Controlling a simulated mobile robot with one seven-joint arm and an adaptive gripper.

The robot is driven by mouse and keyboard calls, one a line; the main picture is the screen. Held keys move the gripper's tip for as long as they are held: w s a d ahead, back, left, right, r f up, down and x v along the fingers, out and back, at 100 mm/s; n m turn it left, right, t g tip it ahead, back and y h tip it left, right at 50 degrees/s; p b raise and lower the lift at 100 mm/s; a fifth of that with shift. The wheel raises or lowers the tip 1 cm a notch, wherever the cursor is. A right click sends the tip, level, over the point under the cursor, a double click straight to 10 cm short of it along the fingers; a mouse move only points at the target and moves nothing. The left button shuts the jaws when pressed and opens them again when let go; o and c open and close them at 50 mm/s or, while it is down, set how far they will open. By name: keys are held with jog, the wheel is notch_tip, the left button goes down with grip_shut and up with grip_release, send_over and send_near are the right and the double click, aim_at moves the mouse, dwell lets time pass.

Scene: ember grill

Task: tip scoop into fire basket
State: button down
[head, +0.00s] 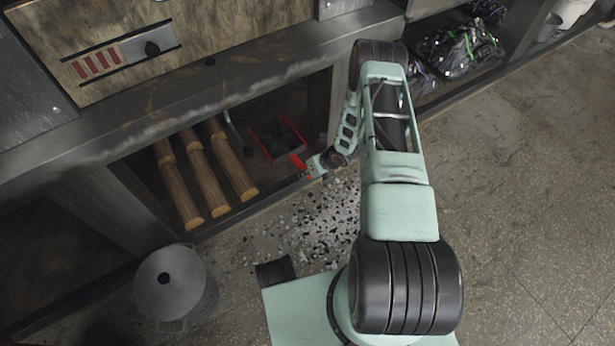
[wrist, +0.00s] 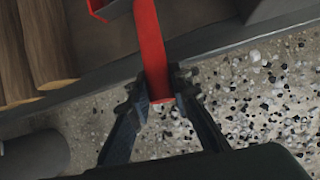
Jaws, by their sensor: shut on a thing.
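The scoop (head: 262,148) is red with a dark inside. It is in the open shelf bay under the counter, to the right of the logs. Whether anything lies in it is too dark to tell. My gripper (head: 308,168) is at the bay's front edge, shut on the scoop's red handle. In the wrist view my gripper (wrist: 162,88) has its two dark fingers either side of the handle of the scoop (wrist: 149,40), near its end. Only a corner of the pan shows there, at the top. I cannot make out a fire basket in either view.
Several logs (head: 199,172) lie in the bay left of the scoop. A lidded metal pot (head: 169,281) stands on the floor at lower left. Black and grey bits (head: 322,225) litter the floor before the bay. The counter (head: 180,108) overhangs the scoop. Floor at right is clear.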

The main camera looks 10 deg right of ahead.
jog(key=shift+w+f, duration=0.1)
jog(key=shift+f, duration=0.75)
jog(key=c, duration=1.8)
grip_release()
jog(key=shift+o, duration=0.2)
jog(key=p+v, duration=0.4)
jog(key=v, duration=0.8)
jog(key=shift+o, duration=0.7)
